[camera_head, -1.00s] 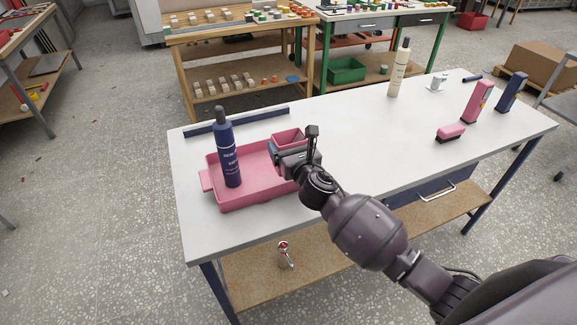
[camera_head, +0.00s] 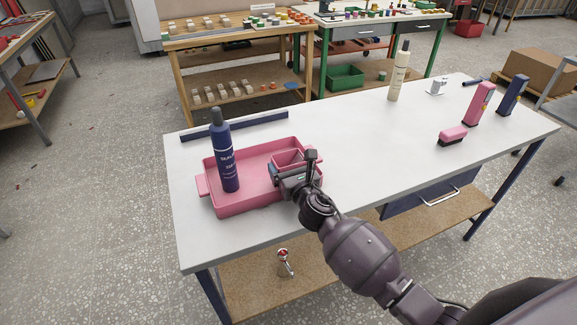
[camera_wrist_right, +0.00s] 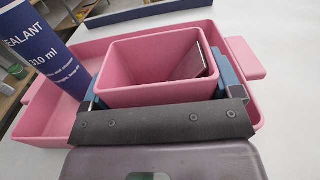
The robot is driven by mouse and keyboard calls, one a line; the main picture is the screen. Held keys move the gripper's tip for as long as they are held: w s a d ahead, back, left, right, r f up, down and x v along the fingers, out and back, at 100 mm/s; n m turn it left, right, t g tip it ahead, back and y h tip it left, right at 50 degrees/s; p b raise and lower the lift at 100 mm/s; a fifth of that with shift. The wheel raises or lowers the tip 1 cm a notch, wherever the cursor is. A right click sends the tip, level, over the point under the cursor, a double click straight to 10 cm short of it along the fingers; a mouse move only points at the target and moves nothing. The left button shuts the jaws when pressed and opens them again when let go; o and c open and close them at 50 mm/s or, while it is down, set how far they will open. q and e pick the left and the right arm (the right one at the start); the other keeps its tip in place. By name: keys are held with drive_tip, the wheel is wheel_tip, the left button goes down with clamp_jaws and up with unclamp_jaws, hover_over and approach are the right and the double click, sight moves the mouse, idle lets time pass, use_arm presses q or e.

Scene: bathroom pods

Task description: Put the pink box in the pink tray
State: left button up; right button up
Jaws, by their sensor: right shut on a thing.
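The pink box (camera_head: 287,159), open at the top, is between the fingers of my right gripper (camera_head: 293,178), which is shut on it. The box is at the right part of the pink tray (camera_head: 248,203), within its outline. In the right wrist view, the box (camera_wrist_right: 150,68) sits upright between the blue-grey fingers, with the tray (camera_wrist_right: 45,123) around it. A thin dark-edged piece shows inside the box. The gripper hides the box's underside, so I cannot tell whether it touches the tray floor. My left gripper is not in view.
A dark blue sealant bottle (camera_head: 223,158) stands in the left part of the tray. A dark bar (camera_head: 235,127) lies behind it. A cream bottle (camera_head: 398,75), a white mug (camera_head: 437,87), a pink brush (camera_head: 452,136) and upright pink and blue things are farther right. The table's middle is clear.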

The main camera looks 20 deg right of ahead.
drive_tip(key=o, duration=0.7)
drive_tip(key=shift+o, duration=0.2)
drive_tip(key=shift+r, duration=0.1)
drive_tip(key=s, duration=1.2)
drive_tip(key=shift+d+p, duration=0.2)
drive_tip(key=shift+p, duration=0.2)
